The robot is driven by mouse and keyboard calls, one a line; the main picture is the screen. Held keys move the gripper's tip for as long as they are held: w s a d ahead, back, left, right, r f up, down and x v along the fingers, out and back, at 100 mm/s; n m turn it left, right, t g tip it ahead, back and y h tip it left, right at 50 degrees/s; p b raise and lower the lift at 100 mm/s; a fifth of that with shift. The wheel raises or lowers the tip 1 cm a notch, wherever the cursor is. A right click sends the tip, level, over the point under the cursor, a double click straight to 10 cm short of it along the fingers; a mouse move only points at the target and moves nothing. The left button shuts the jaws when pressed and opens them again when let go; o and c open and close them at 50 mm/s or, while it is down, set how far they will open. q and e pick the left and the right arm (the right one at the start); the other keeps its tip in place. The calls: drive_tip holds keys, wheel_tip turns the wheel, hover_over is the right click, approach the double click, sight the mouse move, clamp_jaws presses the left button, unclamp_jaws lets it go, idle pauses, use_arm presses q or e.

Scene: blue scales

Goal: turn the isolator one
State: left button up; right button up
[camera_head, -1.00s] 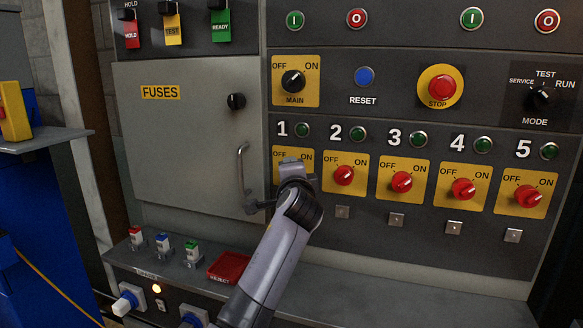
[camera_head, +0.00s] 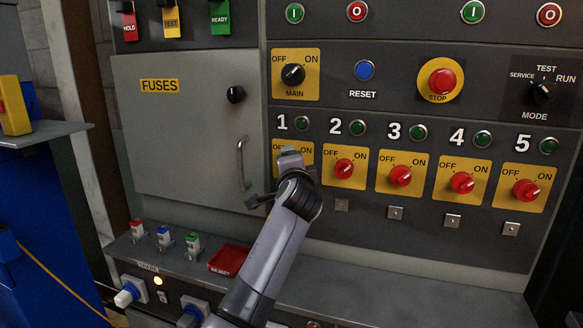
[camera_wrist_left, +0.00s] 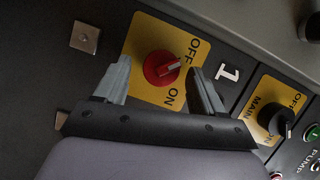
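Isolator one is a red rotary knob (camera_wrist_left: 160,69) on a yellow OFF/ON plate, seen in the left wrist view. Its white mark points roughly toward the OFF side. In the head view its yellow plate (camera_head: 306,150) is partly visible, but my gripper hides the knob. My left gripper (camera_head: 289,153) is at this plate; in the left wrist view it is open (camera_wrist_left: 160,72), with one finger on each side of the knob. I cannot tell whether the fingers touch it. My right gripper is not in view.
Isolator two (camera_head: 344,168) and several similar red knobs run to the right. The MAIN switch (camera_head: 293,74) sits above. The fuses door handle (camera_head: 241,164) is close to the left of my gripper. A ledge with a red tray (camera_head: 227,261) lies below.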

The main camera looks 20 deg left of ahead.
use_arm(q)
drive_tip(key=shift+s+r, duration=0.1)
drive_tip(key=p+v, duration=0.4)
drive_tip(key=v, duration=0.3)
idle(0.5)
